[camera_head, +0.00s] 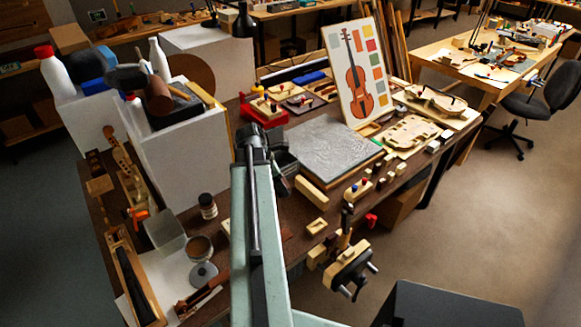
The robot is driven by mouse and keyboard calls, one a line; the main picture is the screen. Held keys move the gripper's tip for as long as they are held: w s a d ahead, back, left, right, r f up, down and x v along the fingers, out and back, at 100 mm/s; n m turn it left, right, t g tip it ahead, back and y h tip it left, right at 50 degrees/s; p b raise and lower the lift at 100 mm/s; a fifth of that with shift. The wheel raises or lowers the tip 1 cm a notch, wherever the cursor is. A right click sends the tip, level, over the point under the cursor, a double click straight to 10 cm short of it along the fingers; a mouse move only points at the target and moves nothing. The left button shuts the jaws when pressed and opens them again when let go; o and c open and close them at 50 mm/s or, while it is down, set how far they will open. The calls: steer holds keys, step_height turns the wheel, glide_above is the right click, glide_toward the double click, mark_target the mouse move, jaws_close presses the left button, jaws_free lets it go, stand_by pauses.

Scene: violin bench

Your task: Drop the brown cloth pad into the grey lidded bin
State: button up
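My pale green arm reaches up from the bottom centre over the bench. Its dark end, my gripper (264,146), is near the left edge of the grey slab. The fingers are small and dark, and I cannot tell whether they are open or hold anything. A flat reddish-brown patch (286,233) beside my arm on the bench may be the brown cloth pad, but it is partly hidden and unclear. A dark grey box (452,306) with a flat top stands at the bottom right, cut off by the frame. It may be the grey lidded bin; its opening does not show.
The brown bench (320,240) is crowded. A grey slab (322,145), a violin chart (358,72) and wooden violin parts (412,132) fill its right side. White blocks (185,150) with bottles stand left. A vise (350,266) juts from the front edge.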

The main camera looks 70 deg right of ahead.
steer(key=shift+w, duration=0.15)
steer(key=shift+w+d+r, duration=0.15)
steer(key=shift+d, duration=0.1)
steer(key=w+d+r+n+p, duration=0.1)
steer(key=w+d, duration=0.2)
steer(key=d, duration=0.8)
steer(key=w+d+r+n+p, duration=0.2)
steer(key=w+d, duration=0.2)
steer(key=d, duration=0.7)
step_height(320, 180, down, 7)
steer(key=b, duration=0.6)
steer(key=shift+s+r+t+h, duration=0.2)
steer(key=shift+t+h, duration=0.1)
steer(key=shift+d, duration=0.1)
steer(key=o, duration=1.3)
